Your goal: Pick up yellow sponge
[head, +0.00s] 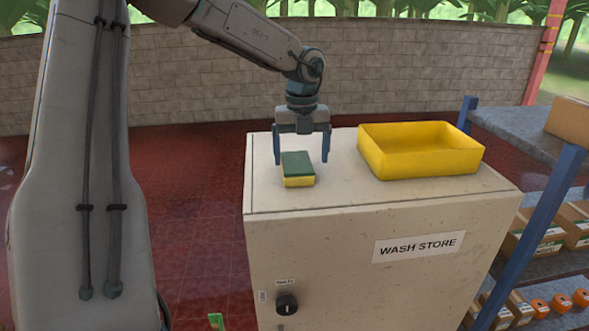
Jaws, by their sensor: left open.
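The yellow sponge (298,181) has a green top layer and lies on the beige cabinet top (345,185), near its left side. My left gripper (301,160) is above and around the far part of the sponge, pointing down. Its two fingers are spread, one to each side of the sponge. I cannot tell whether either finger touches it. My right gripper is not in the view.
A yellow open tray (420,160) stands on the cabinet to the right of the sponge, with bare top between them. A shelf rack with blue posts (530,235) holds boxes at the right. A brick wall (200,78) runs behind.

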